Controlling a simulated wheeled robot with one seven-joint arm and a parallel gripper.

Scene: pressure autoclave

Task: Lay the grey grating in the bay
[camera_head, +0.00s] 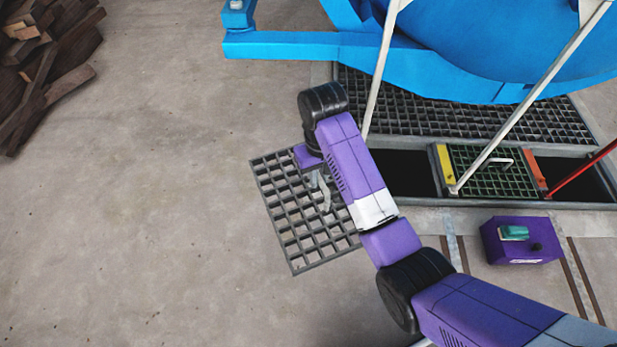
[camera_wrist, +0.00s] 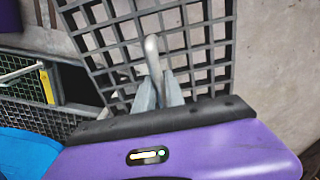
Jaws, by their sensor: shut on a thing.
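The grey grating (camera_head: 288,246) is a square lattice in the head view, left of the pit. I cannot tell whether it rests on the floor or hangs just above it. My gripper (camera_head: 322,188) points down at it and is shut on its upright handle. In the wrist view the fingers (camera_wrist: 157,85) close on the pale handle (camera_wrist: 150,45), with the grating (camera_wrist: 195,62) beyond. An open dark bay (camera_head: 402,172) lies right of the grating, partly behind my arm. A second dark bay (camera_head: 572,178) lies further right. I cannot tell which is meant.
Between the bays is a green grating (camera_head: 500,183) with a yellow edge strip (camera_head: 445,170) and an orange one (camera_head: 535,174). White poles (camera_head: 380,75) and a red bar (camera_head: 583,173) cross the pit. A blue vessel (camera_head: 480,45) overhangs behind. A purple box (camera_head: 520,248) stands in front.

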